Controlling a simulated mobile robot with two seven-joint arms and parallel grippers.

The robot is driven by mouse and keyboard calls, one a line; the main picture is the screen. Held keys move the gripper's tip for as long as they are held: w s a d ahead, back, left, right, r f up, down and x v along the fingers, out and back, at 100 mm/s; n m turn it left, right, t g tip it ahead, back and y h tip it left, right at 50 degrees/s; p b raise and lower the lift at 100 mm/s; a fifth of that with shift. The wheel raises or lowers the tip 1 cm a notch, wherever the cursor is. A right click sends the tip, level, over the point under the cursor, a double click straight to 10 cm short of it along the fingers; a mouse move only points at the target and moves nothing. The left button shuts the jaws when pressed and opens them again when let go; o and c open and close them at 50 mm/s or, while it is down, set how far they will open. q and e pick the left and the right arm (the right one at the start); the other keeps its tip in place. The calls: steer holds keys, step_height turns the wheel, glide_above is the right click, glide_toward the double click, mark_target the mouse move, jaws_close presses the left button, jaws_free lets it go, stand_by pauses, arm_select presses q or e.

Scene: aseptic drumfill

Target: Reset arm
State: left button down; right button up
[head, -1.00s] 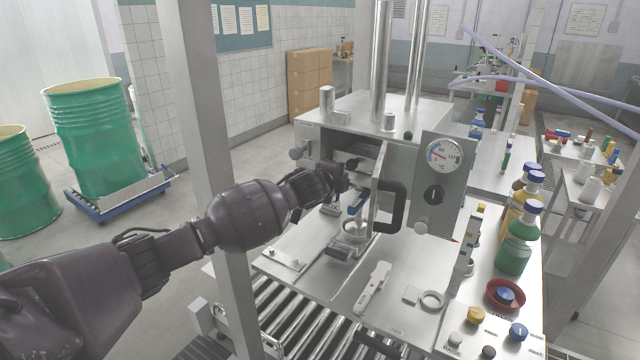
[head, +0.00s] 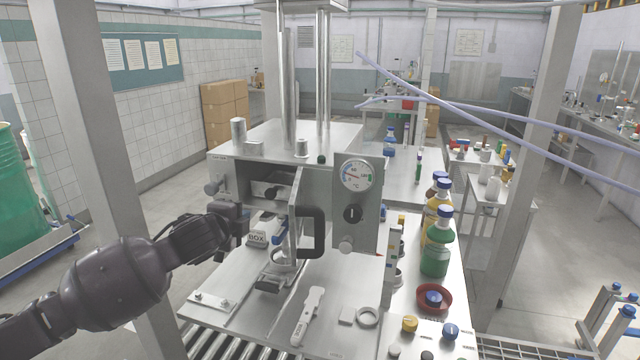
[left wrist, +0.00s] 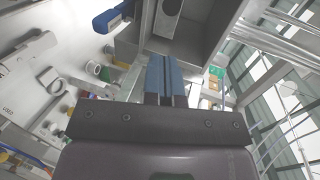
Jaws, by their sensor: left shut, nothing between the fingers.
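My left arm comes in from the left in the head view. Its dark gripper (head: 240,215) is beside the left front of the steel chamber machine (head: 330,140), near its open front. In the left wrist view the two blue-grey fingers (left wrist: 165,78) are together with nothing between them. They point toward the grey chamber opening (left wrist: 172,20). A hinged door with a black handle (head: 312,232) stands open to the right of the gripper. My right gripper is not in view.
A blue-handled item (left wrist: 112,17) is close by. A white tool (head: 308,315), a ring (head: 368,317) and a green bottle (head: 436,245) are on the table. A steel post (head: 95,150) stands beside the arm.

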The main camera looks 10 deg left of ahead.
arm_select(q)
steer(key=s+d+n+t+h, duration=0.1)
steer(key=d+n+h, duration=0.2)
steer(key=d, duration=0.2)
steer(key=s+d+f+n, duration=0.2)
steer(key=s+f+n, duration=0.3)
steer(key=s+f, duration=0.4)
steer(key=s+a+f+n+g+y, duration=0.1)
steer(key=s+f+n, duration=0.3)
steer(key=s+f, duration=0.7)
steer(key=s+a+f+n+g+y, duration=0.2)
steer(key=s+f+n, duration=0.3)
steer(key=s+f, duration=0.7)
steer(key=shift+s+g+y, duration=0.5)
steer(key=shift+s+g, duration=0.1)
steer(key=shift+s, duration=0.25)
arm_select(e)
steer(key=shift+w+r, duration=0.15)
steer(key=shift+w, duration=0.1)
arm_select(q)
steer(key=shift+a, duration=0.1)
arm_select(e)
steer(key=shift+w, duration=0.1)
